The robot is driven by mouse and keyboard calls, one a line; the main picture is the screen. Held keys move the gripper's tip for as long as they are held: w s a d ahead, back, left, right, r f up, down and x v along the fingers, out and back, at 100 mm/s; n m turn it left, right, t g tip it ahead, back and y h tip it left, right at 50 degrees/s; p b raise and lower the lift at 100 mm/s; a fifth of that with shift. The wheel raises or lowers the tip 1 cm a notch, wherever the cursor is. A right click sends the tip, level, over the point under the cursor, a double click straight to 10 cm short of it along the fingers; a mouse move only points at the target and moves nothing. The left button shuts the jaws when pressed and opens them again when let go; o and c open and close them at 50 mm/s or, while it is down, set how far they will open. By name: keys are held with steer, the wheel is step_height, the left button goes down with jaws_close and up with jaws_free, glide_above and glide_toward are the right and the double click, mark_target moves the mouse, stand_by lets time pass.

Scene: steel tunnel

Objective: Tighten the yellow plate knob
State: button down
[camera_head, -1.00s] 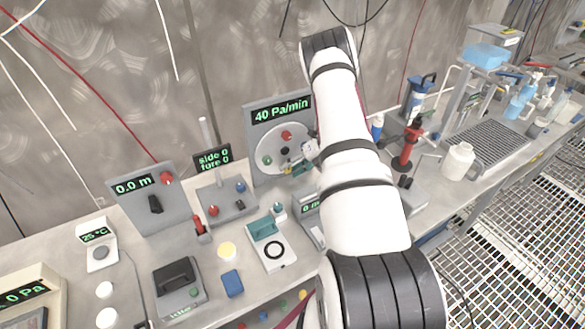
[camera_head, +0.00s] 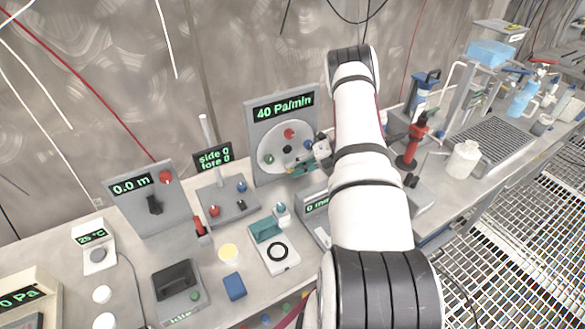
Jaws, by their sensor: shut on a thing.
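The round white plate (camera_head: 275,146) is set in an upright grey panel under a green "40 Pa/min" readout. A red knob (camera_head: 289,133) shows at its top, a green knob (camera_head: 269,159) at its left, a blue knob (camera_head: 308,145) at its right and a black hub (camera_head: 287,149) in the middle. My gripper (camera_head: 296,170) reaches in from the right at the plate's lower edge. It is shut on the yellow plate knob, which the fingers hide almost wholly.
Left of the panel stand a "side 0 fore 0" box (camera_head: 222,205) and a "0.0 m" panel (camera_head: 145,212). A teal-lidded device (camera_head: 272,252) is in front.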

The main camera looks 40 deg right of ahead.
steer(key=y+b, duration=0.1)
steer(key=f+m+t+y+b, duration=0.1)
steer(key=y, duration=0.1)
steer(key=shift+d+t, duration=0.15)
steer(key=shift+t, duration=0.15)
steer(key=shift+m+t+y+b, duration=0.45)
steer(key=shift+y+b, duration=0.45)
steer(key=shift+b, duration=0.3)
steer(key=shift+t, duration=0.25)
steer(key=c, duration=1.3)
jaws_free()
steer(key=shift+r, duration=0.1)
